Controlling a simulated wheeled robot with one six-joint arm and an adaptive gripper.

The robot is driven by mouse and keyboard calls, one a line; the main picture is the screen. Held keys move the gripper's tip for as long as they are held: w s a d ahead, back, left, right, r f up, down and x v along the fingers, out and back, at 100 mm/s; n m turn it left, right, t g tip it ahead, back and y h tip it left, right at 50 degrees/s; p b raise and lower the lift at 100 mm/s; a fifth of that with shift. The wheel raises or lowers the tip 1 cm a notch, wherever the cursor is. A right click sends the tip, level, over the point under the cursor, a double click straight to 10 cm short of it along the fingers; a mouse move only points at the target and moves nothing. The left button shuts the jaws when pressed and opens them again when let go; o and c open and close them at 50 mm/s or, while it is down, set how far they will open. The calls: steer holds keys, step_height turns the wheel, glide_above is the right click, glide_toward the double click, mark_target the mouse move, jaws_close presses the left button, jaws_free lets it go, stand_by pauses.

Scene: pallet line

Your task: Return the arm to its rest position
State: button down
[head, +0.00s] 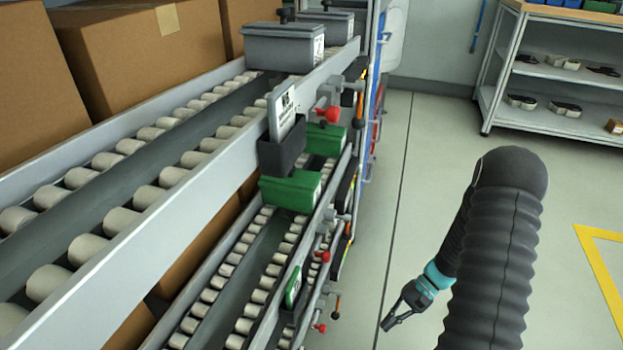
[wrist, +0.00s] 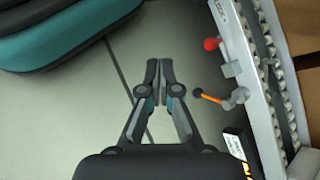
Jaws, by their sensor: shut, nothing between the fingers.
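My gripper (head: 388,325) hangs at the end of my black-sleeved arm in the head view, pointing down and to the left over the open floor. It is to the right of the roller rack and apart from it. In the wrist view my gripper (wrist: 159,65) has its fingertips together, with nothing between them. The grey floor shows beyond the fingers.
A roller rack (head: 190,187) fills the left, with cardboard boxes (head: 130,45), grey bins (head: 284,47) and green bins (head: 291,191). Its red knob (wrist: 211,44) and orange-tipped lever (wrist: 207,97) stick out near my gripper. A shelf (head: 550,78) stands back right; floor between is clear.

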steer(key=s+a+r+n+t+h+p, duration=0.1)
steer(key=s+r+n+t+h, duration=0.1)
steer(key=r, duration=1.2)
steer(key=s+a+r+n+t+h+p, duration=0.2)
steer(key=s+r+t+h, duration=0.2)
steer(key=r, duration=1)
steer(key=s+a+r+n+t+h+p, duration=0.1)
steer(key=s+r, duration=0.5)
steer(key=r, duration=0.8)
steer(key=n+t+h, duration=0.1)
steer(key=t+h, duration=0.1)
steer(key=t, duration=0.1)
steer(key=shift+a+r+t+p, duration=0.3)
steer(key=shift+r, duration=0.05)
